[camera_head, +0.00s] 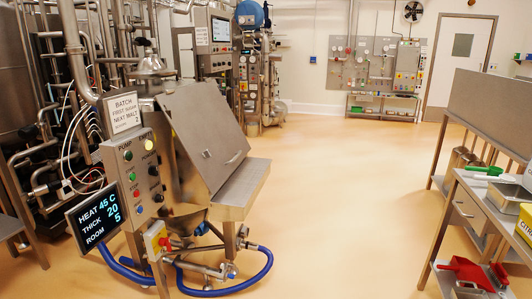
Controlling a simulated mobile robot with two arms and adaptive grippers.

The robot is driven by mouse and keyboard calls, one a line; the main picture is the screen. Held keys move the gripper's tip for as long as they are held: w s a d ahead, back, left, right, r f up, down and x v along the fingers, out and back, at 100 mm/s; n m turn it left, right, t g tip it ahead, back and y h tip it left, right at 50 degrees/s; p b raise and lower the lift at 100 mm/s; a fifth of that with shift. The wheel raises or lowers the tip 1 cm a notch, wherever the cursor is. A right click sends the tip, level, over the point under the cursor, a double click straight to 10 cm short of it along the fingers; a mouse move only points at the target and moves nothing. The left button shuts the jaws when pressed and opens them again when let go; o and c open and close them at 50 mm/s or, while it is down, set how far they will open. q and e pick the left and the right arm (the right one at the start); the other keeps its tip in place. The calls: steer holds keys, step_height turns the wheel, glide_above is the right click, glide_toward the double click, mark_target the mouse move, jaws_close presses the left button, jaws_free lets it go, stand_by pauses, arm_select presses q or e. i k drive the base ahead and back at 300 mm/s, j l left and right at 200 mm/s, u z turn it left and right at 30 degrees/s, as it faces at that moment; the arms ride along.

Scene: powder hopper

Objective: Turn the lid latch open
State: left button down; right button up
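The powder hopper is a steel unit left of centre, with a large slanted steel lid (205,125) on its front. The lid appears to lie down on the hopper. A small dark fitting (206,154), which may be the latch, sits on the lid's face; it is too small to tell how it is turned. A thin bar handle (234,157) is near the lid's lower right edge. A flat steel ledge (245,185) lies in front of the lid. Neither of my grippers is in view.
A button panel (140,170) and a dark display (99,214) stand left of the lid. A blue hose (230,286) loops low on the floor. A steel bench with a red scoop (466,270) stands at the right. The middle floor (340,200) is clear.

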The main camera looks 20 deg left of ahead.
mark_target(207, 154)
steer(key=i+l+u, duration=0.1)
steer(key=i+u, duration=0.3)
steer(key=i+l+u, duration=0.4)
steer(key=i, duration=0.2)
steer(key=i+l+u, duration=0.4)
steer(key=i+j, duration=0.1)
